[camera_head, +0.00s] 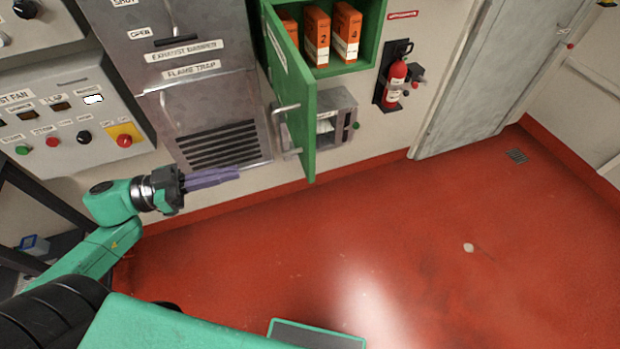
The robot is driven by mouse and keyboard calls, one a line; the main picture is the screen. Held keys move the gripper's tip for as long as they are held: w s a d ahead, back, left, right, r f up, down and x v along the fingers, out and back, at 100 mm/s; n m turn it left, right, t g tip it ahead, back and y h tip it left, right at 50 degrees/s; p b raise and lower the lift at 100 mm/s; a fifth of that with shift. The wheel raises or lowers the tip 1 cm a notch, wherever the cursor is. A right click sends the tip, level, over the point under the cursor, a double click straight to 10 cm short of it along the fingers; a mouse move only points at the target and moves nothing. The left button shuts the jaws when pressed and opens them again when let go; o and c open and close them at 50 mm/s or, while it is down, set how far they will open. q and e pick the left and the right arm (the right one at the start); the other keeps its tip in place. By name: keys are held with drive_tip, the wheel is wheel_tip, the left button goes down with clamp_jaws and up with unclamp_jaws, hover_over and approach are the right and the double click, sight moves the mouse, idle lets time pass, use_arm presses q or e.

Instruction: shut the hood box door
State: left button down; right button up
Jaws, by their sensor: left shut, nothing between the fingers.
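The green hood box (377,36) is fixed to the wall at the top middle and holds orange numbered packs (317,36). Its green door (294,95) stands open, swung out toward me on its left side, with a metal handle (287,108) on its face. My left gripper (236,173) has purple fingers that are shut and empty. It points right, to the left of the door's lower edge and apart from it in the picture. My right gripper is not in view.
A grey damper cabinet (200,85) and a control panel (70,115) are at the left. A small metal box (345,112) sits below the hood box, partly behind the door. A red extinguisher (396,80) hangs to the right. The red floor (420,230) is largely clear.

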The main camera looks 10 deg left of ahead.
sight(307, 151)
use_arm(q)
drive_tip(key=x, duration=0.4)
drive_tip(key=p+x, duration=0.1)
drive_tip(key=x, duration=0.3)
drive_tip(key=w+p+x, duration=0.1)
drive_tip(key=x, duration=0.4)
drive_tip(key=shift+w+a+f, duration=0.1)
drive_tip(key=shift+w+a, duration=0.05)
drive_tip(key=shift+a, duration=0.1)
drive_tip(key=shift+w+d+f, duration=0.1)
drive_tip(key=shift+d, duration=0.05)
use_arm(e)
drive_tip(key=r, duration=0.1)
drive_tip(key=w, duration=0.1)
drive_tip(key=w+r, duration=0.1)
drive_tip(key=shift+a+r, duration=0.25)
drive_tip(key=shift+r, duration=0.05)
use_arm(q)
drive_tip(key=shift+d, duration=0.1)
